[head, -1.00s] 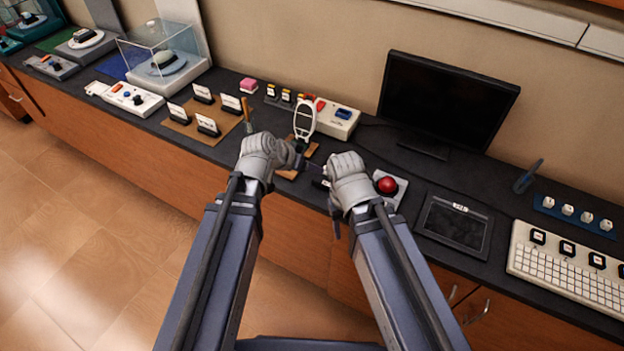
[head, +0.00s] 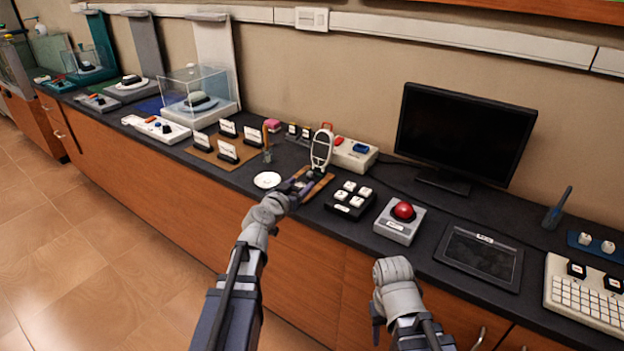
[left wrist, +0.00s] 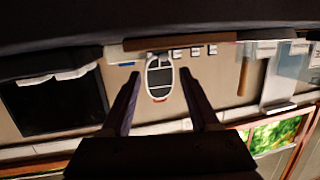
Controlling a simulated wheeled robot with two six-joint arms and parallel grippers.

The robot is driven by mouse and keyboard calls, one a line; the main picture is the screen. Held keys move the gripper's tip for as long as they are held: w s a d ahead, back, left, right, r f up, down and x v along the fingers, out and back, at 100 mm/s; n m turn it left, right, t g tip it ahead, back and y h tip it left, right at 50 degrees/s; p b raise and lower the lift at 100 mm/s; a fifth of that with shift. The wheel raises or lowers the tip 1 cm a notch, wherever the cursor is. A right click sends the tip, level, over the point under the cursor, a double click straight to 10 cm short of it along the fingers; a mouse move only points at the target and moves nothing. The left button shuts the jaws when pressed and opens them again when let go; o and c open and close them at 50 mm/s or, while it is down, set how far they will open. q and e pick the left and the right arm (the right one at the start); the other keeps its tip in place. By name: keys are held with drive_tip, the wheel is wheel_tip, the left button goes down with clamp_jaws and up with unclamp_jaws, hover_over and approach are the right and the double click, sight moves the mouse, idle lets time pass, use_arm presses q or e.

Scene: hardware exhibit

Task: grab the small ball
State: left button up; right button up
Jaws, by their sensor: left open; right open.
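A red ball (head: 403,211) sits in a grey box on the counter, in front of the monitor; it is the only ball I can make out. My left gripper (head: 305,184) is well to its left, low over a wooden base that carries an upright oval-framed device (head: 321,148). In the left wrist view the left jaws (left wrist: 163,95) are apart and empty, with the oval device (left wrist: 159,78) seen between them. My right gripper (head: 376,322) is in front of the counter, below and apart from the red ball, open; its fingertips are partly hidden.
A key block (head: 350,199) stands between the oval device and the red ball's box. A black tablet (head: 481,254) lies right of the box, with the monitor (head: 464,135) behind.

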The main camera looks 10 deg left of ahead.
sight(309, 174)
use_arm(q)
drive_tip(key=shift+a+b+x, duration=0.15)
drive_tip(key=shift+b+x, duration=0.15)
drive_tip(key=shift+x, duration=1.45)
drive_tip(key=shift+a+b+x, duration=0.2)
drive_tip(key=shift+b+x, duration=0.05)
drive_tip(key=shift+x, duration=1.55)
drive_tip(key=shift+r, duration=0.1)
drive_tip(key=shift+c, duration=0.3)
clamp_jaws()
